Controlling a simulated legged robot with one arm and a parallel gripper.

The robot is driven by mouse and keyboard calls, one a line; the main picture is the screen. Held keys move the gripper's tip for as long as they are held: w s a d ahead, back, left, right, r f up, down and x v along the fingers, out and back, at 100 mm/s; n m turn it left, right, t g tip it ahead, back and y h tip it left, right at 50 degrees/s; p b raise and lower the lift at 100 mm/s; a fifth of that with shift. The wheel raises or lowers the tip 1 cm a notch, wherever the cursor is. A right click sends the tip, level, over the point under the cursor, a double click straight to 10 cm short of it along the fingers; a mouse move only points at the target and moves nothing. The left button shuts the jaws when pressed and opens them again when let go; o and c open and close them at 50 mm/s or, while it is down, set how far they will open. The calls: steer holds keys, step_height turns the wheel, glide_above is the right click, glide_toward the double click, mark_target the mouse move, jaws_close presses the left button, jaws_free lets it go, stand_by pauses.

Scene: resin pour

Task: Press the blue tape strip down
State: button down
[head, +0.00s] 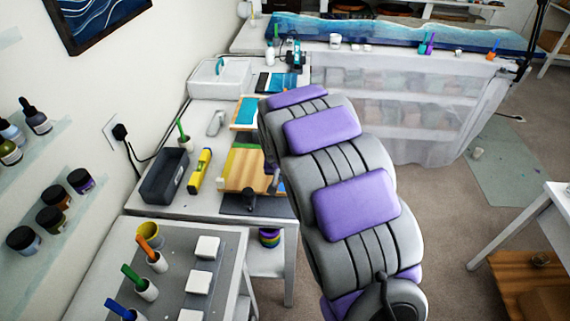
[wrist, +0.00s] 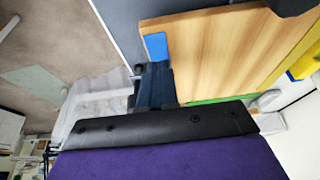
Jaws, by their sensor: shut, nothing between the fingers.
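The wooden board (head: 243,170) lies on the white workbench in the head view, with green tape along its far edge. The wrist view shows the board (wrist: 220,45) close up, with the short blue tape strip (wrist: 157,46) at its corner edge. My gripper (wrist: 156,68) is shut and empty, its dark fingertips right beside the strip in the picture. I cannot tell whether they touch it.
A yellow level (head: 200,172) and a dark grey bin (head: 164,175) stand left of the board. A dark clamp (head: 250,192) sits at its near edge. Behind is a cup with a green-handled tool (head: 184,140). Open floor (head: 440,215) lies to the right.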

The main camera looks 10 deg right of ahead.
steer(key=shift+f, duration=0.55)
stand_by(0.4)
steer(key=shift+w, duration=0.1)
stand_by(0.4)
steer(key=shift+w+d+f, duration=0.15)
steer(key=shift+w+d, duration=0.1)
steer(key=shift+w, duration=0.55)
steer(key=shift+w, duration=0.1)
steer(key=shift+w+d+p, duration=0.2)
steer(key=shift+w+p, duration=0.05)
steer(key=shift+w, duration=0.25)
steer(key=shift+w+d+p, duration=0.15)
steer(key=shift+w+p, duration=0.1)
steer(key=shift+w, duration=0.2)
steer(key=shift+w, duration=0.1)
steer(key=shift+w+d+r+p, duration=0.1)
steer(key=shift+w+d+p, duration=0.1)
steer(key=shift+w, duration=0.35)
steer(key=shift+w+d+r+p, duration=0.1)
steer(key=shift+w+d+p, duration=0.1)
steer(key=shift+w, duration=0.3)
steer(key=shift+w+d+f, duration=0.1)
steer(key=shift+w+d, duration=0.05)
steer(key=shift+w, duration=0.35)
steer(key=shift+w+d+f, duration=0.1)
steer(key=shift+w, duration=0.35)
